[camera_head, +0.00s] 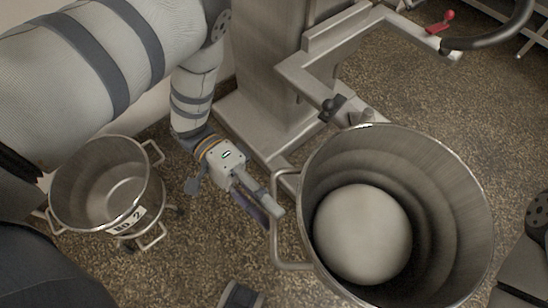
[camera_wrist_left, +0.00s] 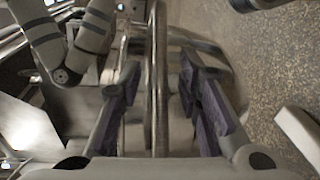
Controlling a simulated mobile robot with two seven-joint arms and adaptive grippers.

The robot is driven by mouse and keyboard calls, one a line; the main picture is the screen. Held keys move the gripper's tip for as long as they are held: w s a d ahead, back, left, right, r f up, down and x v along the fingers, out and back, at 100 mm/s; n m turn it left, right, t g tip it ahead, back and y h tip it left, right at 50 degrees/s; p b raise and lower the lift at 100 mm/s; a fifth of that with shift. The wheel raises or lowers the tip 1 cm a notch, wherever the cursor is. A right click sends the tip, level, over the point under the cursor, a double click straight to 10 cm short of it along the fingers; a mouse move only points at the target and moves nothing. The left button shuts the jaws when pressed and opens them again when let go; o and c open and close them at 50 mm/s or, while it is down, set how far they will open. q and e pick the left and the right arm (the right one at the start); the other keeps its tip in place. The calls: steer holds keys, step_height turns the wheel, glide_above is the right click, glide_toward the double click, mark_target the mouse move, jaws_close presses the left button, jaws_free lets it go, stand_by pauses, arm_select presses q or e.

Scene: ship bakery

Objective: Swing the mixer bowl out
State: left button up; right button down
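The mixer bowl (camera_head: 455,200) is a large steel bowl at the lower right of the head view, beside the mixer's bowl arm (camera_head: 300,72). A pale round mass of dough (camera_head: 362,235) lies in it. Its looped side handle (camera_head: 275,240) faces left. My left gripper (camera_head: 268,208) is at this handle. In the left wrist view, the handle bar (camera_wrist_left: 159,110) runs between the spread purple-padded fingers of my left gripper (camera_wrist_left: 159,75), with gaps on both sides. The gripper is open around it, not clamped. My right gripper is not in view.
The grey mixer column (camera_head: 265,75) stands behind the bowl. A smaller empty bowl labelled No. 2 (camera_head: 75,180) stands at the left on a wheeled base. Speckled floor (camera_head: 200,265) is clear between the bowls.

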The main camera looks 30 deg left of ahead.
arm_select(q)
steer(key=v, duration=1)
steer(key=shift+w+a, duration=0.1)
steer(key=shift+w, duration=0.05)
